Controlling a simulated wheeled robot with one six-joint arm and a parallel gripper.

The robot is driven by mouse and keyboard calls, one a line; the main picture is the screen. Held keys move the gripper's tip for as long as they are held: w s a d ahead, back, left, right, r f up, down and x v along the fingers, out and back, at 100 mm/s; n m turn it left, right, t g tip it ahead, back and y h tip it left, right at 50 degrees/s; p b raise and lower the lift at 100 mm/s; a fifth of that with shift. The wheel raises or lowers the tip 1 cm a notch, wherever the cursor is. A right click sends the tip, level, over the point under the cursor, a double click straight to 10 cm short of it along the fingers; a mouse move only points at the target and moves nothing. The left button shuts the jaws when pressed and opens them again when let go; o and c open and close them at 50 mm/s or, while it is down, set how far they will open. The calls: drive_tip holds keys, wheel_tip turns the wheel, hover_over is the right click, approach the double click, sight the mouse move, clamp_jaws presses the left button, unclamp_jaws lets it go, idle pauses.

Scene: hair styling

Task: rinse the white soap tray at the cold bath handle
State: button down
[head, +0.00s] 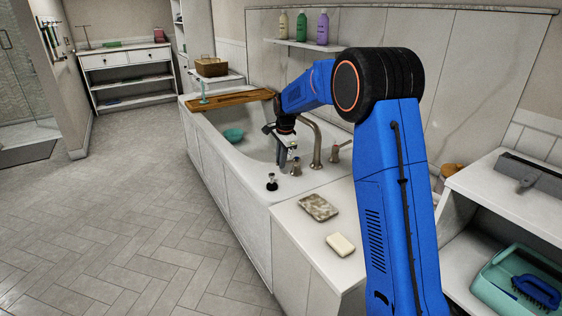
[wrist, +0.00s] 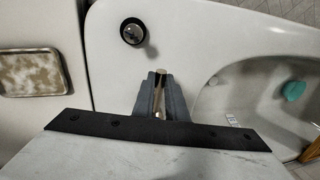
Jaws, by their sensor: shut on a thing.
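My gripper (head: 284,165) reaches down over the near end of the bath. Its fingers (wrist: 159,100) are shut on a slim metal bath handle (wrist: 158,90). In the head view the handle (head: 295,167) stands beside the spout (head: 317,145); I cannot read whether it is the cold one. A second handle (head: 334,153) stands on the spout's other side. The soap tray (head: 318,207), white-rimmed with brown mottling, lies on the ledge, apart from my gripper; it also shows at the left of the wrist view (wrist: 30,73). I see no running water.
A pale soap bar (head: 341,244) lies on the ledge near the tray. A black-and-chrome knob (head: 272,182) stands on the bath rim, near my gripper. The floor at left is clear.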

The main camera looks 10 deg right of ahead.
drive_tip(key=shift+w+a+m+h, duration=0.2)
drive_tip(key=shift+w+m+h, duration=0.1)
drive_tip(key=shift+w+m, duration=1.1)
drive_tip(key=shift+s, duration=0.3)
drive_tip(key=c, duration=1.8)
unclamp_jaws()
drive_tip(key=shift+o, duration=0.2)
drive_tip(key=shift+r, duration=0.1)
drive_tip(key=s+r, duration=0.3)
drive_tip(key=r, duration=1.4)
drive_tip(key=shift+s, duration=0.15)
